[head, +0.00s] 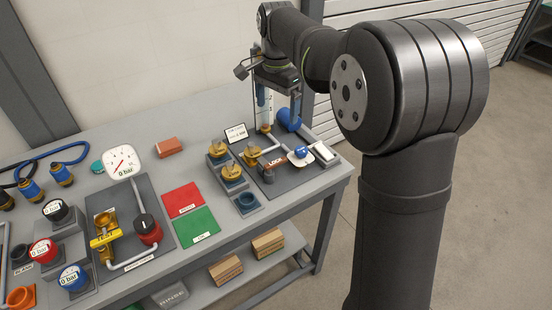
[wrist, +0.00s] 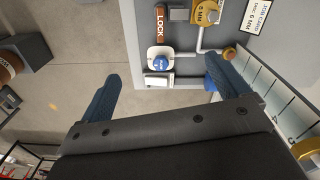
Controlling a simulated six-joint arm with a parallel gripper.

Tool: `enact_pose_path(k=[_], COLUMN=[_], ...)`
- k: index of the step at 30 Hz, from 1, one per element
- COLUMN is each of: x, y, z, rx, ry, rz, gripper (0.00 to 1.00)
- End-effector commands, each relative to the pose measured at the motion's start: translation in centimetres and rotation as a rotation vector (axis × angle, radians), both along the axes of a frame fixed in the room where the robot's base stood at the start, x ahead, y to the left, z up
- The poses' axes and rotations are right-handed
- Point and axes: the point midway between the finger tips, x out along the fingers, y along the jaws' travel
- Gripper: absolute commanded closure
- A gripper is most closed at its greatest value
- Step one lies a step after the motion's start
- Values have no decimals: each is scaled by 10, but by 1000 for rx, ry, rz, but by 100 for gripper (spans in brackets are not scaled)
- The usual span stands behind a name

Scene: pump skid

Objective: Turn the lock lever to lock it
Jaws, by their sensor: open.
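A brown-red lever marked LOCK (head: 274,163) lies on the grey panel at the right end of the bench. It also shows at the top of the wrist view (wrist: 161,28). Just below it in the wrist view is a round blue knob (wrist: 162,62) on a white plate; the knob also shows in the head view (head: 300,152). My gripper (head: 279,100) is open and empty, above the back of this panel. In the wrist view its two blue fingers stand wide apart (wrist: 165,88), with the knob between and beyond them. It touches neither the lever nor the knob.
A white block (head: 325,152) sits beside the knob. Red (head: 183,199) and green (head: 195,233) mats lie further left.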

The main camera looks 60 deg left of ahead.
Motion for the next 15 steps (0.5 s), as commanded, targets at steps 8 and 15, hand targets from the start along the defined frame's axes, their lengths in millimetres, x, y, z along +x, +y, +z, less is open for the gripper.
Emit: enact_pose_path(k=[8,15], x=[-1,-2], y=[0,1], z=[-4,-8], rx=[0,0], ry=[0,0], rz=[565,1032], gripper=[7,7])
